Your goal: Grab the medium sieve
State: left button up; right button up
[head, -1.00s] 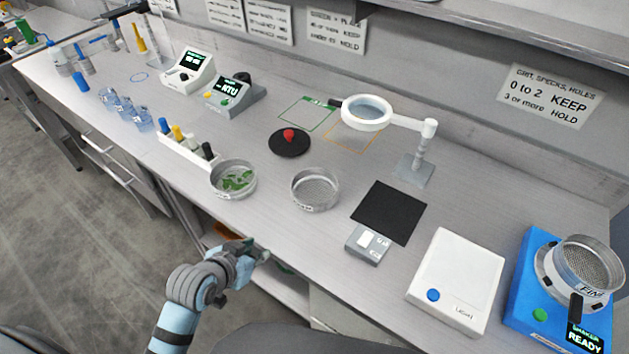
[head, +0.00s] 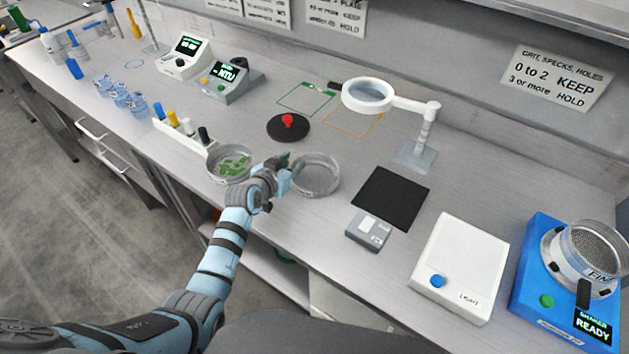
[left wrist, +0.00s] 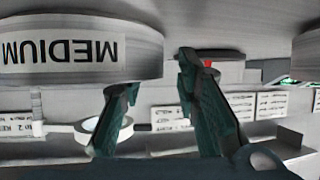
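The medium sieve (head: 316,177) is a round metal sieve standing on the bench, right of a sieve holding green leaves (head: 229,164). In the left wrist view, which is upside down, its wall (left wrist: 140,55) shows close up with the label MEDIUM. My left gripper (head: 286,164) is at the sieve's left side in the head view. Its two dark fingers (left wrist: 155,80) are spread apart with nothing held between them. One finger overlaps the sieve's edge in the wrist view; I cannot tell if it touches. My right gripper is not in view.
A black mat (head: 391,197) and a small grey device (head: 368,231) lie right of the sieve. A white magnifier lamp (head: 368,95) stands behind, and a black disc with a red knob (head: 288,127) too. A shaker (head: 560,280) carries another sieve at the far right.

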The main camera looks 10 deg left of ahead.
pick_arm(q)
jog(key=shift+w+d+f, duration=0.15)
jog(key=shift+w+f, duration=0.2)
jog(key=shift+w, duration=0.2)
jog(key=shift+s+r, duration=0.1)
grip_shut()
